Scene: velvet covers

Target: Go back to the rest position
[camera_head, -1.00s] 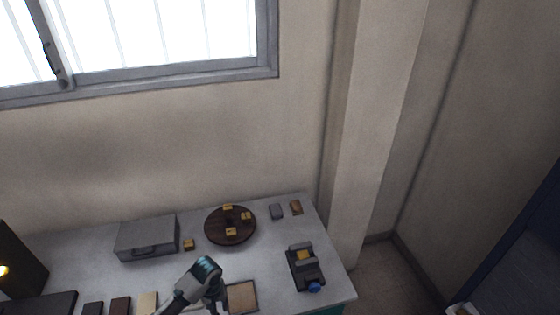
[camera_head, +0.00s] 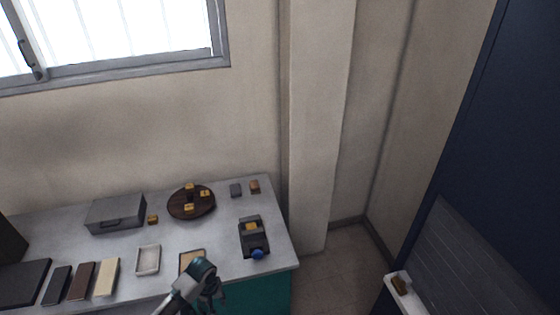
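My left gripper (camera_head: 215,297) comes in at the bottom of the head view, at the front edge of the table (camera_head: 225,236). Its fingers look spread apart, and I see nothing between them. It is in front of a tan, dark-rimmed tray (camera_head: 193,259) and partly covers it. My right gripper is not in view.
On the table are a round dark board (camera_head: 179,208) with several small yellow blocks, a grey case (camera_head: 115,214), a white tray (camera_head: 148,260) and a black device with a blue knob (camera_head: 254,237). A white ledge (camera_head: 415,299) with a brown block stands right. Floor shows between.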

